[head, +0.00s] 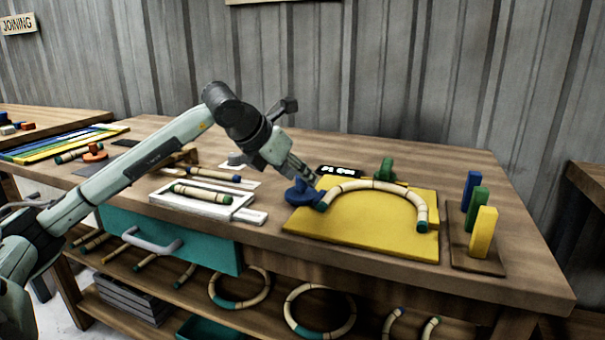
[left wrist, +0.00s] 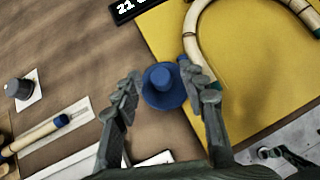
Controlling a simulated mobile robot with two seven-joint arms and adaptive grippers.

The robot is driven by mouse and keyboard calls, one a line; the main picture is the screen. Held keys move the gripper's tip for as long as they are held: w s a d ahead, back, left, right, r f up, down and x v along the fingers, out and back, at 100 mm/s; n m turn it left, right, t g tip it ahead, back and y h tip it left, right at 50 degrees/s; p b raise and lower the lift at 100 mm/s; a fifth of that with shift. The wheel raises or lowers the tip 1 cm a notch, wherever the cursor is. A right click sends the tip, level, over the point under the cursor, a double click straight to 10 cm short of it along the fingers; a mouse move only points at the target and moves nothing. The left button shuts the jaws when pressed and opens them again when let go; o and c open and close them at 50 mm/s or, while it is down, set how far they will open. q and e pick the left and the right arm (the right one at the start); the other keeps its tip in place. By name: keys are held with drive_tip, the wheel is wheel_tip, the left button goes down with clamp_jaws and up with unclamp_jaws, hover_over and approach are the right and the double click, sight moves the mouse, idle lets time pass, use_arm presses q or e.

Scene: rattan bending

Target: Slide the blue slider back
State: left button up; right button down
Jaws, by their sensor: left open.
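The blue slider (head: 299,196), a round blue disc with a raised knob, sits at the left edge of the yellow board (head: 375,246). The slider also shows in the left wrist view (left wrist: 157,98). My left gripper (head: 312,178) is right at the slider in the head view. In the left wrist view my left gripper (left wrist: 163,92) is open, with one finger on each side of the slider. I cannot tell whether the fingers touch it.
A small black display (head: 340,171) lies behind the slider. A green knob (head: 387,168) stands at the board's far edge. A white tray (head: 205,202) with a rattan piece is to the left. Blue, green and yellow blocks (head: 484,232) stand on the right.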

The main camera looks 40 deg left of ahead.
use_arm(q)
drive_tip(key=shift+x, duration=0.8)
clamp_jaws()
